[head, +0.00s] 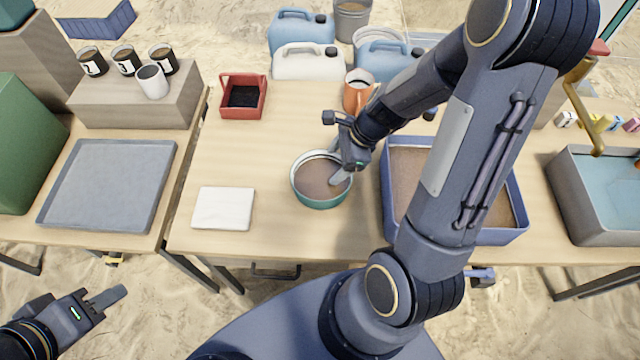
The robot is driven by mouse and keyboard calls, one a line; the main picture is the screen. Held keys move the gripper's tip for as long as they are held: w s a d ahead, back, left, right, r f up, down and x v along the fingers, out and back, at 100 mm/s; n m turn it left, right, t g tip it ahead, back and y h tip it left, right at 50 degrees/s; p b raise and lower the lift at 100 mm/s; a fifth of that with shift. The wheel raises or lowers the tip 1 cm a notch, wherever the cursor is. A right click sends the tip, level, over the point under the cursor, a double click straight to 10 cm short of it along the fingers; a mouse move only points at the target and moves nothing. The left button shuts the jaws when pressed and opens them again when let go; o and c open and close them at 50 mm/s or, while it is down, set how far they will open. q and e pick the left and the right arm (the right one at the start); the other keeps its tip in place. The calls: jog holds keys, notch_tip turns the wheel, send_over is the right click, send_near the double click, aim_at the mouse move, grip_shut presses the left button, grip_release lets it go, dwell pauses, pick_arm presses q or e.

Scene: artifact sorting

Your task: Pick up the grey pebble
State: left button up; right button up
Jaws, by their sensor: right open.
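I cannot make out a grey pebble anywhere in the head view. A round green bowl with a pale rim (320,202) stands on the middle table and holds brown, muddy-looking contents. My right gripper (345,178) is open over the right side of the bowl, pointing down, with a fingertip inside the rim. The gripper and its arm hide part of the bowl's right side. My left gripper (108,298) is low at the left, off the tables and away from the bowl. Its fingers overlap from this angle.
A blue bin of brown sand (400,142) stands right of the bowl, partly behind my arm. A white cloth (223,208) lies to its left. A red box (243,96), orange mug (357,95) and jugs (308,62) are behind. A grey tray (110,185) is left; a water basin (590,232) is right.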

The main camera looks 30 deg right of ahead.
aim_at(324, 181)
jog(key=f, duration=0.1)
jog(key=f+m, duration=0.1)
jog(key=f, duration=0.1)
jog(key=shift+w+d, duration=0.15)
jog(key=shift+d, duration=0.1)
jog(key=b+x, duration=0.1)
jog(key=x, duration=0.2)
jog(key=b+x, duration=0.1)
jog(key=x, duration=0.2)
jog(key=shift+d+f, duration=0.15)
jog(key=shift+f, duration=0.1)
jog(key=shift+w+f, duration=0.15)
jog(key=shift+f, duration=0.1)
jog(key=c, duration=1.1)
